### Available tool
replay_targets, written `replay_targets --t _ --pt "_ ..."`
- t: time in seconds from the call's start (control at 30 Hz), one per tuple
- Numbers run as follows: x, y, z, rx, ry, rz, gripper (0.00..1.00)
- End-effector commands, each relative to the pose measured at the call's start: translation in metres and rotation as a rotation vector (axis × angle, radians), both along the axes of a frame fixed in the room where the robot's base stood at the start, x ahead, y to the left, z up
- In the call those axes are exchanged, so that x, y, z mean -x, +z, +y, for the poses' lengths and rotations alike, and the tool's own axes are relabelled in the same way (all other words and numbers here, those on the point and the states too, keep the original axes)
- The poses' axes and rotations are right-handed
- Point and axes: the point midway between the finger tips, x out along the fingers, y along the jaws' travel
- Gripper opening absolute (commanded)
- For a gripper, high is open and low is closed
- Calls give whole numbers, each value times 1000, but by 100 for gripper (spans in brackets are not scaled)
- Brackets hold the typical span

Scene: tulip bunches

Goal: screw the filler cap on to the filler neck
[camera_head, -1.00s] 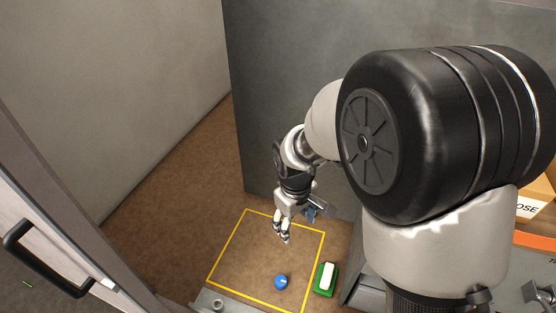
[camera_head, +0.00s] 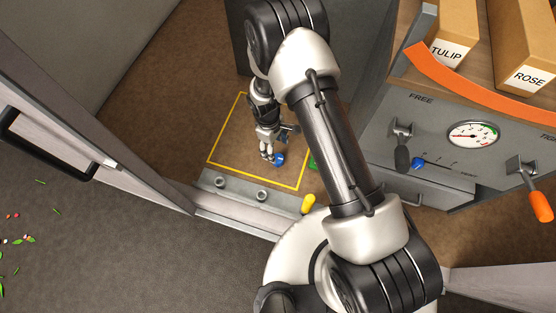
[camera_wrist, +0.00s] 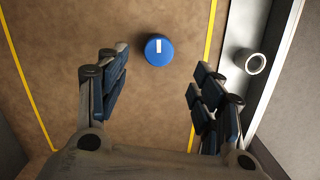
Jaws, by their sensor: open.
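The blue filler cap (camera_head: 279,159), round with a white mark on top, sits on the brown surface inside a yellow outline. In the wrist view, the cap (camera_wrist: 159,50) shows between and slightly beyond the fingertips. My gripper (camera_head: 267,158) is open and empty, pointing down close beside the cap; its fingers (camera_wrist: 160,76) stand apart with no visible contact. A round, hollow grey neck (camera_wrist: 250,62) stands on the metal ledge right of the yellow line. In the head view, two round fittings (camera_head: 262,195) show on that ledge; I cannot tell which is the filler neck.
The grey ledge (camera_head: 236,191) borders the yellow outline (camera_head: 212,142). A yellow handle (camera_head: 308,204) stands at its right. A panel (camera_head: 450,105) with a gauge and levers is at right, below TULIP and ROSE boxes. A door with a black handle (camera_head: 45,145) is at left.

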Motion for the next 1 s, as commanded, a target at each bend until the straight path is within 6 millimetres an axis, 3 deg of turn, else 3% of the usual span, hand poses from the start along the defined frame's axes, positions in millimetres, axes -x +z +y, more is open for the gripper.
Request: replay_targets --t 0.1,0.43,0.7,1.0 --pt "2 -24 -3 1 1 2 61" --pt "3 -45 -5 0 -1 1 61" --pt "5 -85 -10 0 -1 1 61" --pt "5 -89 -10 0 -1 0 60"
